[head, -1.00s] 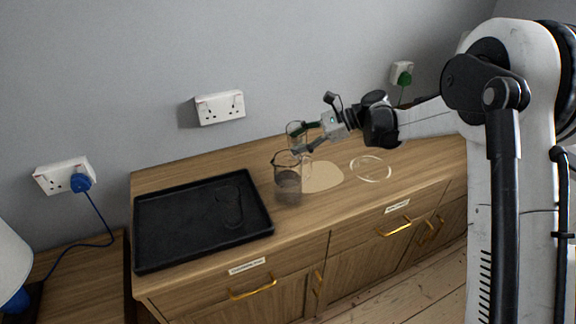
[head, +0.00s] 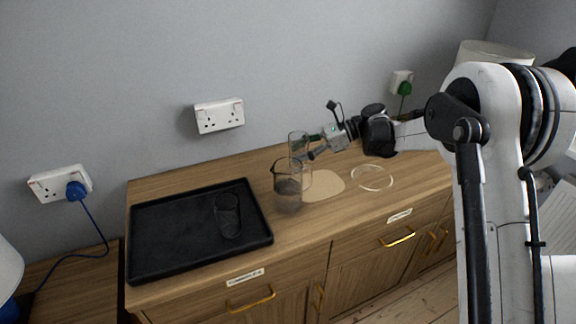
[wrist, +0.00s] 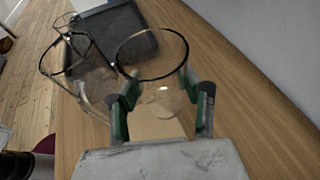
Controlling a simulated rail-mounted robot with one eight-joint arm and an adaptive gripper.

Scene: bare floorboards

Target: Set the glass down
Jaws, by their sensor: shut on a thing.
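A clear, straight-sided glass (head: 297,143) is held upright between the fingers of my gripper (head: 312,146) in the head view. In the wrist view its round dark rim (wrist: 152,78) lies between the two green-padded fingers (wrist: 163,100). The lower part of the glass is partly behind a clear jug (head: 287,190), so I cannot tell whether its base touches the sideboard top. A flat beige mat (head: 324,185) lies beside the jug. A clear ring-shaped coaster (head: 372,178) lies to its right.
A black tray (head: 160,265) with a dark-looking tumbler (head: 228,216) takes up the left of the sideboard (head: 300,235). The jug stands close to the held glass, between it and the front edge. The wall with sockets (head: 219,115) is behind. Bare wood lies around the coaster.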

